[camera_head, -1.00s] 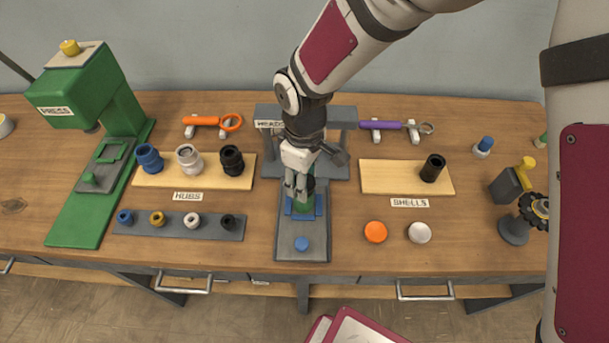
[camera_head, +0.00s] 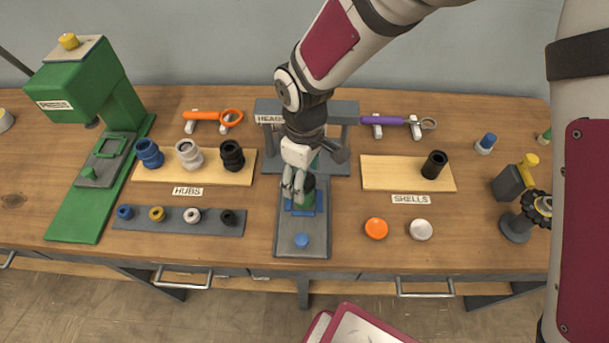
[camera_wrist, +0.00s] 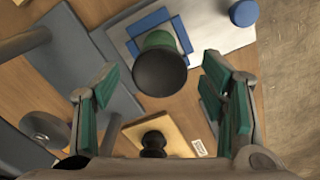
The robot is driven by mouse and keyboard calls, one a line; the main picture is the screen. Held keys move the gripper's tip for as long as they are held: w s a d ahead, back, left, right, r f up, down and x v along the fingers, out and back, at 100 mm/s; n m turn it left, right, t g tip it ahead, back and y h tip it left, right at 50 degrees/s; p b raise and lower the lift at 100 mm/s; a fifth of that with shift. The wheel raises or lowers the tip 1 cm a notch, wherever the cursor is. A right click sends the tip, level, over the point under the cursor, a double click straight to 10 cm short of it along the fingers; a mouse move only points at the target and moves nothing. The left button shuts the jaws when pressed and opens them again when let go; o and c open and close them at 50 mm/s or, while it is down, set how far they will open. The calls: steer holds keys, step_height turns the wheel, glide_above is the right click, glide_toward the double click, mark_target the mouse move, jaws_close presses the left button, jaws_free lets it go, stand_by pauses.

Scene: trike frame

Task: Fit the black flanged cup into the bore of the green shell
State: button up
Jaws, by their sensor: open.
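The green shell (camera_head: 304,201) stands upright in a blue holder on a grey plate. It also shows in the wrist view (camera_wrist: 184,38). A black round piece, which looks like the flanged cup (camera_head: 308,183), sits on the shell's upper end. In the wrist view its wide dark face (camera_wrist: 160,72) covers the bore, so I cannot tell how deep it sits. My gripper (camera_head: 293,194) is open beside and above the cup. In the wrist view its green-padded fingers are spread to either side, apart from the cup.
The header frame (camera_head: 350,112) stands just behind. A board of hubs (camera_head: 245,180) and a grey strip of small rings (camera_head: 175,227) lie left. The shells board (camera_head: 385,172) holds a black shell at right. Orange (camera_head: 376,229) and white caps (camera_head: 421,230) lie front right.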

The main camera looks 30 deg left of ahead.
step_height(320, 180, up, 11)
steer(key=shift+r, duration=0.2)
stand_by(0.5)
